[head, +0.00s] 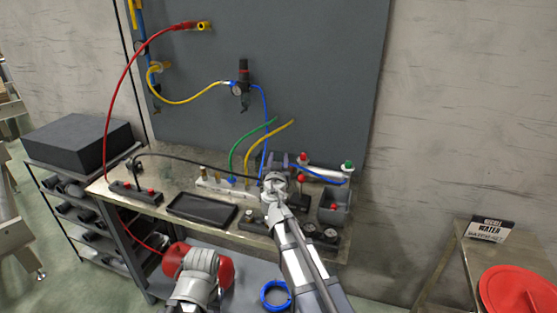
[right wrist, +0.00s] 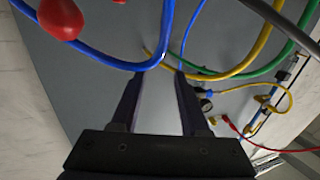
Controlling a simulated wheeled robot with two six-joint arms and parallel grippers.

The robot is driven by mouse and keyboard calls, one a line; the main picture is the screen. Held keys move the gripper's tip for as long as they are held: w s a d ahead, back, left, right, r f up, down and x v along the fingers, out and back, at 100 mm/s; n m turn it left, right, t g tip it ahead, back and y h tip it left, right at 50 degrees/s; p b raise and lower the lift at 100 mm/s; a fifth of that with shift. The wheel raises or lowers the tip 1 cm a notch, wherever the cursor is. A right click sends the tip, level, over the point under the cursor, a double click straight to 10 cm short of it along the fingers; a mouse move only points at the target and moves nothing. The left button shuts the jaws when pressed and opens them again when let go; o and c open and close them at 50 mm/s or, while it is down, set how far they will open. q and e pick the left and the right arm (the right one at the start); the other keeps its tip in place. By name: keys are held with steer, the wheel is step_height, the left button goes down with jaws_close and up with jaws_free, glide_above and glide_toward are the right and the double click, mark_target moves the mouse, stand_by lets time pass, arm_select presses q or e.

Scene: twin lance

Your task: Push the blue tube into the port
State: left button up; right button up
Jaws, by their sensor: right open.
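A blue tube (head: 264,105) hangs from the regulator on the panel down to the bench beside my right gripper (head: 278,160). Another stretch of blue tube (head: 327,183) runs right of the gripper. In the right wrist view, a blue tube (right wrist: 100,54) curves across just beyond the fingertips of the open right gripper (right wrist: 158,80); I cannot tell whether they touch. A white manifold block (head: 211,184), with green and yellow tubes rising near it, stands left of the gripper. I cannot make out which port is free. My left forearm shows at the bottom, but its gripper does not.
A black tray (head: 202,209) lies on the bench (head: 175,181).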

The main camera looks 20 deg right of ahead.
step_height(320, 180, up, 4)
steer(key=shift+f+p, duration=0.2)
steer(key=shift+p, duration=0.95)
arm_select(q)
step_height(320, 180, up, 3)
steer(key=shift+r, duration=0.2)
arm_select(e)
steer(key=shift+f, duration=0.1)
